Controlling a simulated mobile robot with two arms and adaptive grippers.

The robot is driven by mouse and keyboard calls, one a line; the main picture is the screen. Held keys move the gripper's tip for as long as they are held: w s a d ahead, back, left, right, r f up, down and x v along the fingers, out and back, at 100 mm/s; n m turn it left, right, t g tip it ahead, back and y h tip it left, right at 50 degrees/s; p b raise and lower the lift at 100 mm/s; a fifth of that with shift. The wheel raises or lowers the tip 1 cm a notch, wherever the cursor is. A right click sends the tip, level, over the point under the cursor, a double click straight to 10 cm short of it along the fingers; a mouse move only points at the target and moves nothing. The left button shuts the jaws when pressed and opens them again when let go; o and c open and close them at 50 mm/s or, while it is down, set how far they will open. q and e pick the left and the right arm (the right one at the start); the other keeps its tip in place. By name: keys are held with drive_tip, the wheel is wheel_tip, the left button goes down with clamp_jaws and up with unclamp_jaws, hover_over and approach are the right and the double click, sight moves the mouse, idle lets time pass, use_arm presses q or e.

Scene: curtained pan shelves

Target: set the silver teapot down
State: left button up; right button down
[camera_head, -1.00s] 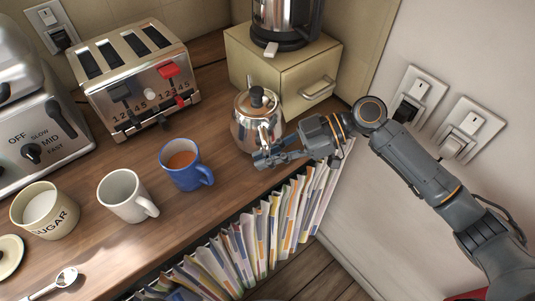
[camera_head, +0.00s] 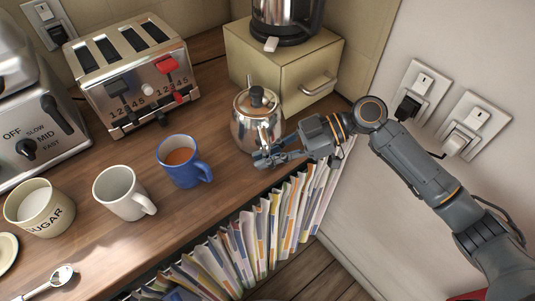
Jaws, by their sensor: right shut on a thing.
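The silver teapot (camera_head: 254,124) has a dark lid knob. It stands upright at the right end of the wooden counter, in front of the cream box; I cannot tell whether its base fully touches the wood. My right gripper (camera_head: 268,157) is at the teapot's lower front right side, shut on it; the exact grip, likely at the handle side, is partly hidden by the fingers. My left gripper is not in view.
A blue mug (camera_head: 184,165), a white mug (camera_head: 122,193) and a sugar pot (camera_head: 40,208) stand to the left. A toaster (camera_head: 133,75) and a cream box (camera_head: 293,75) carrying a kettle (camera_head: 285,18) are behind.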

drive_tip(key=c, duration=1.3)
unclamp_jaws()
drive_tip(key=shift+c, duration=0.2)
drive_tip(key=shift+s+f, duration=0.1)
drive_tip(key=shift+f, duration=0.1)
drive_tip(key=shift+r, duration=0.1)
drive_tip(key=c, duration=0.4)
drive_tip(key=shift+d, duration=0.15)
drive_tip(key=shift+d+r, duration=0.35)
drive_tip(key=shift+d, duration=0.25)
drive_tip(key=shift+w+d, duration=0.1)
drive_tip(key=shift+w, duration=0.1)
